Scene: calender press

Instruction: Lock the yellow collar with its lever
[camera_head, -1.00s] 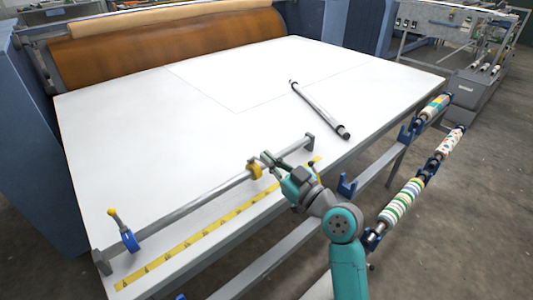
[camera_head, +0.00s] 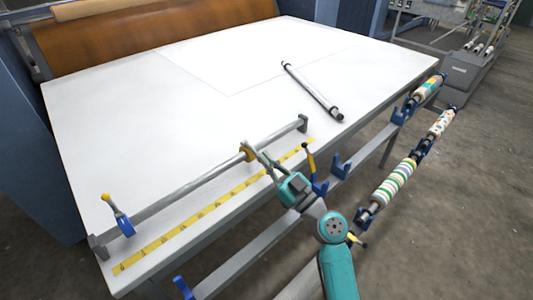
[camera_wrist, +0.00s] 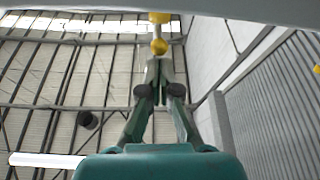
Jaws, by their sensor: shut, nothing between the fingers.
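The yellow collar (camera_head: 246,152) sits around the grey rail (camera_head: 190,187) along the front of the white table. My gripper (camera_head: 262,157) is shut and empty, at the front right of the collar and very close to it. In the wrist view my shut fingertips (camera_wrist: 157,64) point at a round yellow knob (camera_wrist: 159,47), with a yellow part (camera_wrist: 159,17) just beyond it. The knob looks like the end of the collar's lever. I cannot tell whether the fingertips touch it. The lever's shaft is not clear in the head view.
A blue collar (camera_head: 125,227) with a yellow-tipped lever stands at the rail's left end. A yellow scale (camera_head: 190,223) runs along the front edge. A loose roller (camera_head: 312,91) lies on the table.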

